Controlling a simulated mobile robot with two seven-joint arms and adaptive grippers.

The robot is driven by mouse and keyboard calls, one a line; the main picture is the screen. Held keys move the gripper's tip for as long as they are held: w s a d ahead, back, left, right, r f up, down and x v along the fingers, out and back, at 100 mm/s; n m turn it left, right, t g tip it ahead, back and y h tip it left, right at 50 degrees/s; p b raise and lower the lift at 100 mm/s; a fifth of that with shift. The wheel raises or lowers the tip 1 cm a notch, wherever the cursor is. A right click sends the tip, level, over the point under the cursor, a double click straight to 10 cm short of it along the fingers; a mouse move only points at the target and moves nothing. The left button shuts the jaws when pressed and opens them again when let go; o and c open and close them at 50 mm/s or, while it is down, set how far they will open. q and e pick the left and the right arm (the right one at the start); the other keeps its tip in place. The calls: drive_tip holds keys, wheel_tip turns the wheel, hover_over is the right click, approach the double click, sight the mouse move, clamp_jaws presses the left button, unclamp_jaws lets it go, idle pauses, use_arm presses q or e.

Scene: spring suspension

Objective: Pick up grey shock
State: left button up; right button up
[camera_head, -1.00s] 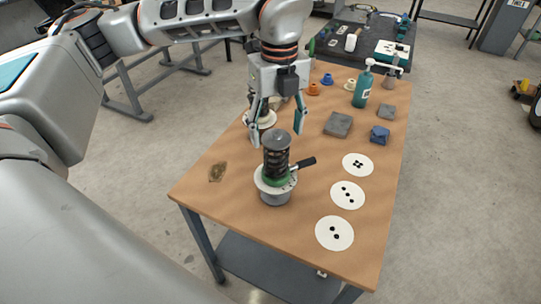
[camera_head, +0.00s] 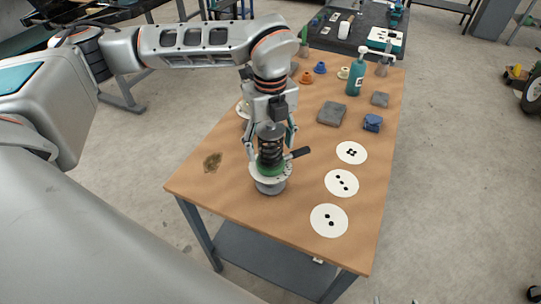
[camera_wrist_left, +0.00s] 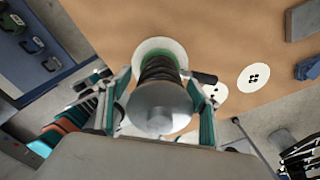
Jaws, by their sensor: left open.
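The shock, with a grey round cap (camera_head: 269,130) over a dark coil spring and a green ring, stands upright on a round white-flanged base (camera_head: 270,188) near the table's front left. In the left wrist view its grey cap (camera_wrist_left: 160,108) fills the middle, with the spring and white flange beyond. My left gripper (camera_head: 270,152) is open, pointing down, with one finger on each side of the spring. In the wrist view the fingers (camera_wrist_left: 162,110) flank the shock; I cannot tell whether they touch it. A black handle (camera_head: 298,153) sticks out to the right. My right gripper is not in view.
On the wooden table (camera_head: 225,200), three white dotted discs (camera_head: 341,183) lie to the right. A brown patch (camera_head: 212,162) lies left. The front left is bare.

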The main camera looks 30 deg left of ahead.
use_arm(q)
clamp_jaws()
drive_tip(key=shift+r, duration=0.1)
